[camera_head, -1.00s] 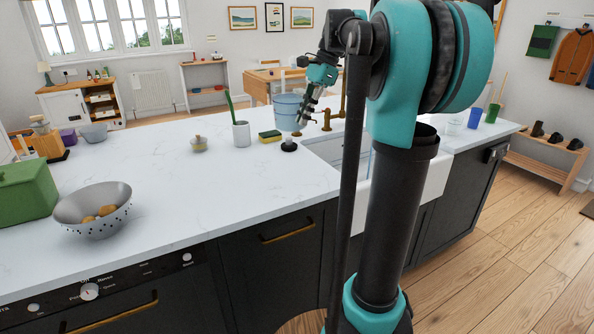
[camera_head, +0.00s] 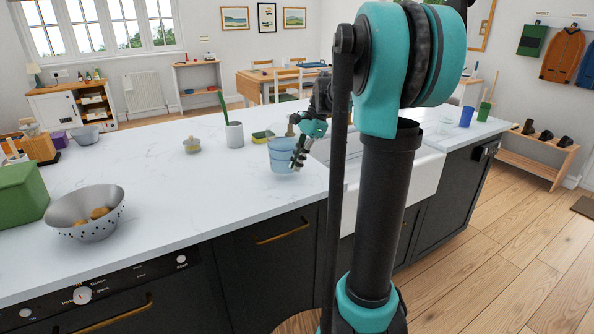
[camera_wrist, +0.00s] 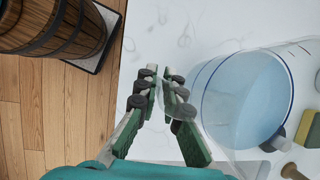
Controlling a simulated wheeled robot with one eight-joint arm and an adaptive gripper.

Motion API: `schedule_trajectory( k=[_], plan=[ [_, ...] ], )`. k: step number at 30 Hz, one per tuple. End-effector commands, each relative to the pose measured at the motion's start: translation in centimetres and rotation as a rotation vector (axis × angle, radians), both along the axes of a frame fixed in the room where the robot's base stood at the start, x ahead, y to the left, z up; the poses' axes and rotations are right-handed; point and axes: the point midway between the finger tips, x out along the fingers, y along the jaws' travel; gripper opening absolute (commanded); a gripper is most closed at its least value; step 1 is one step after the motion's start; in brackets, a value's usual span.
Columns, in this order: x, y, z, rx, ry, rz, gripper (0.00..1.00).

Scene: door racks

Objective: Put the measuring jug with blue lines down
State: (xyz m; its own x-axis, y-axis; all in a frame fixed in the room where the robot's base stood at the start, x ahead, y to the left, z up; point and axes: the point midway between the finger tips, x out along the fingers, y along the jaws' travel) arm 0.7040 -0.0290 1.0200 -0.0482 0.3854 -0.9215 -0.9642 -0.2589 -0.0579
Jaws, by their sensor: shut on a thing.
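The measuring jug (camera_head: 281,156) is clear and bluish with blue lines, upright near the counter's front edge, left of the sink. In the wrist view the jug (camera_wrist: 246,98) is seen from above, right of the fingers, with a blue round inside. My gripper (camera_head: 297,160) is at the jug's right side in the head view. In the wrist view my gripper (camera_wrist: 161,75) has its fingers close together on the jug's clear near side, probably its handle. I cannot tell whether the jug's base touches the counter.
The white counter (camera_head: 150,215) is clear in front of the jug. A green-yellow sponge (camera_head: 262,135), a grey pot with a green handle (camera_head: 234,135) and a small jar (camera_head: 192,145) stand behind. A colander (camera_head: 88,212) is at left. The sink (camera_head: 345,192) is right.

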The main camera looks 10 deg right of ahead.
Motion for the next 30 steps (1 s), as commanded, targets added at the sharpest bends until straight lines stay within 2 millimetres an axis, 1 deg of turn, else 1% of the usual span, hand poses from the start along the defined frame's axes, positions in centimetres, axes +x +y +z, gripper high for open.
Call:
schedule_trajectory(
  k=[3, 6, 18, 19, 23, 24, 30],
  plan=[
    [0.0, 0.0, -1.6, 0.001, -0.001, 0.001, 0.00],
    [0.0, 0.0, -2.5, 0.001, -0.001, 0.000, 0.00],
    [0.0, 0.0, -3.0, 0.001, -0.001, 0.001, 0.00],
    [0.0, 0.0, -3.0, 0.000, 0.000, 0.000, 0.11],
    [0.0, 0.0, -3.0, 0.000, 0.000, 0.000, 0.27],
    [0.0, 0.0, -3.0, 0.000, 0.000, 0.000, 0.29],
    [0.0, 0.0, -2.9, 0.000, 0.000, 0.000, 0.29]
  ],
)
